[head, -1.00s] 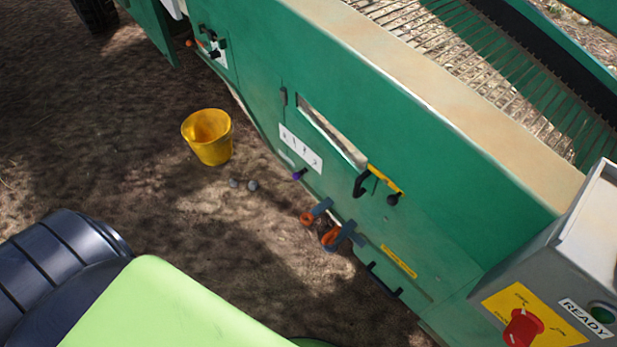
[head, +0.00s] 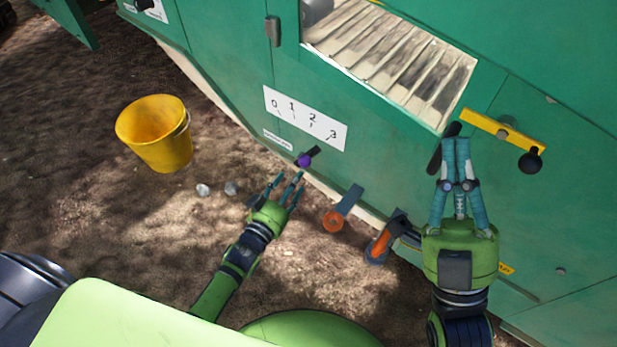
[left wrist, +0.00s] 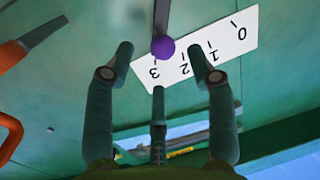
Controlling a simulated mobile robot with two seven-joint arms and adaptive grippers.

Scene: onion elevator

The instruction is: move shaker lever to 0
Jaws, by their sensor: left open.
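The shaker lever has a purple knob (head: 304,160) on a short dark rod. It sits below the white scale label (head: 305,118) marked 0 to 3, under its right half. My left gripper (head: 287,184) is open, just below and left of the knob, apart from it. In the left wrist view the purple knob (left wrist: 163,47) shows between the spread fingers, beside the 3 end of the label (left wrist: 190,62). My right gripper (head: 456,146) has its fingers together beside a black handle on the yellow bar; I see nothing between them.
Two orange-ended levers (head: 333,220) (head: 378,246) stick out right of my left gripper. A yellow bar (head: 500,130) with a black knob (head: 530,161) is near my right gripper. A yellow bucket (head: 155,135) and two grey lumps (head: 203,190) are on the ground at left.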

